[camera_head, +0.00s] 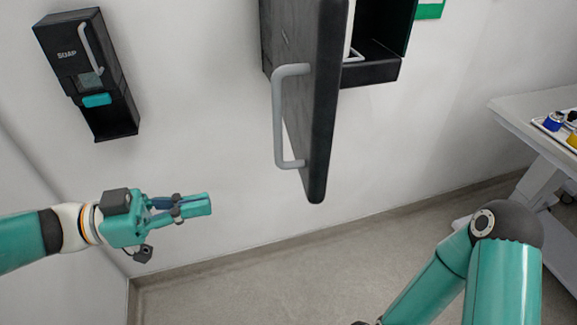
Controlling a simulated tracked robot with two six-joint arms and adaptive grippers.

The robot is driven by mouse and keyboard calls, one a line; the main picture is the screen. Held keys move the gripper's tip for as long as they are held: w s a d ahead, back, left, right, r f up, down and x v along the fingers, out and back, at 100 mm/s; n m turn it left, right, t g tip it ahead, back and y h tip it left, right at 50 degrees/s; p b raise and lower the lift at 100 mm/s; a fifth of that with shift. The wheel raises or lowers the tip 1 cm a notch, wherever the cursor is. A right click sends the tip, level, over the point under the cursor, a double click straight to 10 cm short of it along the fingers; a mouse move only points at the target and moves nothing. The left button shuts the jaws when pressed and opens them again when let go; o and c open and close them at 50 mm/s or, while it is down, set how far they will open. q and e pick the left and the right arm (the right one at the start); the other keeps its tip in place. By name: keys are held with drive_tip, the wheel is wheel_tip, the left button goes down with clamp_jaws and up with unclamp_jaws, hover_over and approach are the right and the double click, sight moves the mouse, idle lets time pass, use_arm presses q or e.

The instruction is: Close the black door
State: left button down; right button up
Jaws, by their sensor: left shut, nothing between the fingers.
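The black door (327,110) stands swung open, jutting out from the wall with its edge toward me. A grey bar handle (279,120) is on its left face. Behind it on the right is the open black compartment (375,62) in the wall; its upper part is out of view. My left gripper (208,204) is shut and empty, left of and below the handle, pointing right and touching nothing that I can see. My right arm (470,260) comes in at the lower right, and its gripper is out of view.
A black soap dispenser (85,65) hangs on the wall at the upper left. A white table (515,112) with a tray of coloured items (572,140) stands at the right. The wall between dispenser and door is bare, and the floor below is clear.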

use_arm(q)
drive_tip(key=s, duration=0.1)
drive_tip(key=p, duration=0.2)
approach(305, 194)
drive_tip(key=shift+m+g, duration=0.3)
drive_tip(key=d, duration=0.2)
drive_tip(key=w+d, duration=0.1)
drive_tip(key=d, duration=0.4)
drive_tip(key=shift+w+d+r, duration=0.1)
drive_tip(key=shift+w+r, duration=0.15)
drive_tip(key=shift+d, duration=0.1)
